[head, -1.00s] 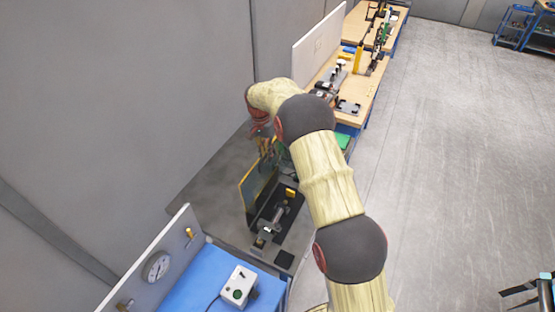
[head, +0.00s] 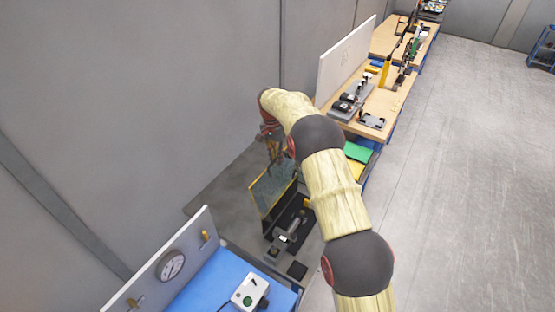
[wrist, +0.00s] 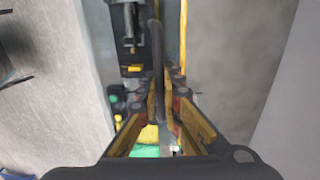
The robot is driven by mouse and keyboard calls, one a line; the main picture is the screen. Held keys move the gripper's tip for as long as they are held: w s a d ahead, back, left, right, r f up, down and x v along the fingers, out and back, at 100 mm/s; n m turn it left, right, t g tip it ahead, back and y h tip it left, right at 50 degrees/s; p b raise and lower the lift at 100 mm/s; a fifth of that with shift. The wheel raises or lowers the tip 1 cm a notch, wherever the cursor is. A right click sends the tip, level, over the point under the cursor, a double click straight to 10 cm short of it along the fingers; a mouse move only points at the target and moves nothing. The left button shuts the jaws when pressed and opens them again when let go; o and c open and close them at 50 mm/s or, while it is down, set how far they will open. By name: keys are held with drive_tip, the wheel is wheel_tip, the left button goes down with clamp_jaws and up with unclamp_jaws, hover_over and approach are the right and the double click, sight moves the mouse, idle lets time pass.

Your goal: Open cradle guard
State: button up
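The cradle guard (head: 268,190) is a see-through panel with a yellow edge. It stands tilted beside the black cradle fixture (head: 293,219) on the dark bench. In the wrist view, a yellow edge (wrist: 183,30) and a dark upright bar (wrist: 157,45), which looks like the guard's handle, run near the middle. My gripper (head: 274,157) is at the upper far edge of the guard. In the wrist view my gripper (wrist: 160,85) has its yellow fingers close together on either side of the bar. Whether they press on it is unclear.
A blue bench (head: 205,285) with a gauge panel (head: 190,258) is in front. A wooden bench (head: 395,100) with a white board (head: 345,60) stands behind. The grey wall (head: 140,100) is close on the left. Open floor (head: 470,180) lies to the right.

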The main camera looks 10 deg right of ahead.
drive_tip(key=shift+o, duration=0.9)
drive_tip(key=shift+r, duration=0.1)
wheel_tip(320, 180, up, 12)
drive_tip(key=shift+w+a, duration=0.45)
